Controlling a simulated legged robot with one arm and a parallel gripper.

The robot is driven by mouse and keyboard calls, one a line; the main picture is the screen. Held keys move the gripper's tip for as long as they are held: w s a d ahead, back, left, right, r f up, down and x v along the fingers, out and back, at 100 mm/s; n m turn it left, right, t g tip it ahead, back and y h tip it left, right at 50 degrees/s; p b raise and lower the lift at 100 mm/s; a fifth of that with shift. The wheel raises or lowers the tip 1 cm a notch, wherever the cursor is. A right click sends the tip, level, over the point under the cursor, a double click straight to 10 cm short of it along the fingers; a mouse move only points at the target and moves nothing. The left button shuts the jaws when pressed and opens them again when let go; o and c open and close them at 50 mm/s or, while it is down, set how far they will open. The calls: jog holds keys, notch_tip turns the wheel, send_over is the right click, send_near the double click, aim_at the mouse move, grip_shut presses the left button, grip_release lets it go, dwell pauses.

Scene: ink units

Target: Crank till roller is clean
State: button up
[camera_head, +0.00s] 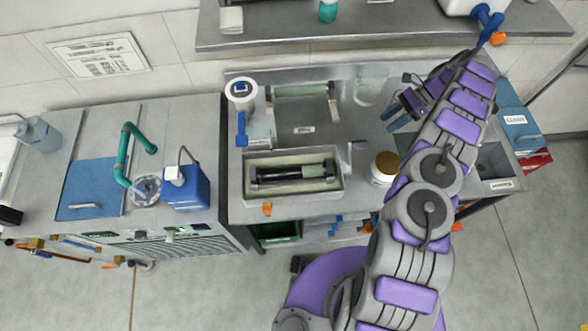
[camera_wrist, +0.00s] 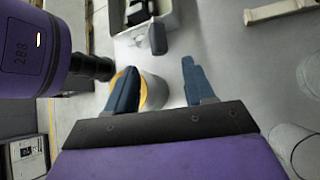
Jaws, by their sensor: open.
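The dark roller (camera_head: 292,173) lies across a pale rectangular tray (camera_head: 247,193) on the steel bench, black with lighter bands. A small grey handle-like part (camera_head: 357,146), likely the crank, stands at the tray's right end. In the wrist view, a grey block-like part (camera_wrist: 158,38), apparently the same handle, is beyond my fingertips, beside the tray (camera_wrist: 172,22). My gripper (camera_head: 390,118) is open and empty above the bench, to the right of the tray and handle. Its two blue fingers (camera_wrist: 158,63) are spread apart, with nothing held. How clean the roller is cannot be told.
A white jar with a yellow-brown lid (camera_head: 385,166) stands right of the tray; in the wrist view the jar (camera_wrist: 153,92) is partly behind the left finger. A second roller unit (camera_head: 300,91) is behind the tray. A white round container (camera_head: 241,92) stands left.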

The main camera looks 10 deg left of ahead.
jog(key=o, duration=0.4)
jog(key=shift+o, duration=0.9)
jog(key=shift+a, duration=0.1)
jog(key=shift+o, duration=0.2)
jog(key=shift+a+r+n+b, duration=0.2)
jog(key=shift+n+b, duration=0.2)
jog(key=shift+b, duration=0.1)
notch_tip(320, 180, up, 9)
jog(key=n+t+h+b, duration=0.5)
jog(key=n+h+b, duration=0.45)
jog(key=n, duration=0.95)
send_over(360, 142)
jog(key=b, duration=0.2)
jog(key=y, duration=0.2)
notch_tip(360, 142, down, 17)
jog(key=b, duration=0.8)
jog(key=shift+w, duration=0.1)
jog(key=shift+c, duration=0.3)
